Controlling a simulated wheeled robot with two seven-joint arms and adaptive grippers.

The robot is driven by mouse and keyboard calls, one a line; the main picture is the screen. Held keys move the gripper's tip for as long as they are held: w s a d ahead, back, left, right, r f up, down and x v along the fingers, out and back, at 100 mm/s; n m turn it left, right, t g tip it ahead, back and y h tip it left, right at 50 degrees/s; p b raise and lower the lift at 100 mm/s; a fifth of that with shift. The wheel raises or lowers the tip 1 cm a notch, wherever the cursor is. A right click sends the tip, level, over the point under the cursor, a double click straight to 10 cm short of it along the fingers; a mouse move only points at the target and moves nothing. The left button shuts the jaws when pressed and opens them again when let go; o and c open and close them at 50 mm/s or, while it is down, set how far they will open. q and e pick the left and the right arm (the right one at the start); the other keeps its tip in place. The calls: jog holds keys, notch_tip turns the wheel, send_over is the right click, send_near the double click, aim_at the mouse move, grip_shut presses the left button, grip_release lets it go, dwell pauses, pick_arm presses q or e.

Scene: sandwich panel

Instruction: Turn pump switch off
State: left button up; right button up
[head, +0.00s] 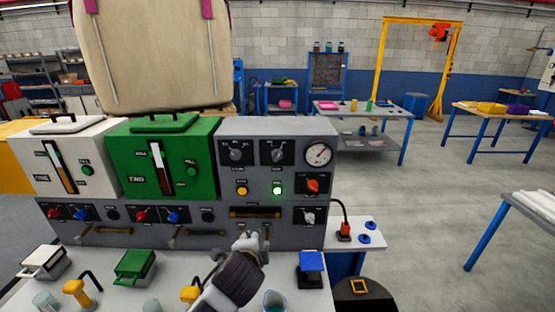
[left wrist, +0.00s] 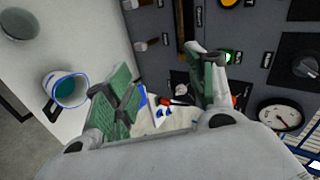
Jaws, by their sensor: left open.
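The grey control panel (head: 277,145) carries an orange-red rotary knob (head: 313,186) below the gauge and a pale rotary knob (head: 308,216) under it. The labels are too small to tell which is the pump switch. My left gripper (head: 248,238) is in front of the panel's lower part, left of and below the pale knob. In the left wrist view its fingers (left wrist: 166,84) are apart and empty. The pale knob (left wrist: 182,88) shows between them, apart from both. The orange-red knob is mostly hidden behind the right-hand finger. My right gripper is out of view.
A lit green lamp (head: 277,190) and a yellow lamp (head: 242,190) sit above a brass handle (head: 255,212). A gauge (head: 318,154) is at upper right. A red plug (head: 344,231) is at right.

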pick_arm(q)
jog(key=w+d+r+m+t, duration=0.3)
jog(key=w+d+r+m, duration=0.15)
jog(key=r, duration=0.25)
jog(key=m+t, duration=0.4)
jog(key=m, duration=0.4)
send_near(277, 158)
jog(key=s+f, duration=0.2)
jog(key=s, duration=0.2)
jog(key=shift+w+d+r+m, duration=0.15)
jog(key=shift+r+m, duration=0.3)
jog(key=shift+r, duration=0.35)
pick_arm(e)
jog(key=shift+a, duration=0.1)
pick_arm(q)
jog(key=shift+w, duration=0.1)
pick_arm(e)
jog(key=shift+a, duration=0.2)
pick_arm(q)
jog(key=shift+w+r+p, duration=0.1)
jog(key=shift+w+p, duration=1.05)
jog(key=shift+w, duration=3.45)
jog(key=shift+w+p, duration=0.4)
jog(key=shift+w, duration=1.8)
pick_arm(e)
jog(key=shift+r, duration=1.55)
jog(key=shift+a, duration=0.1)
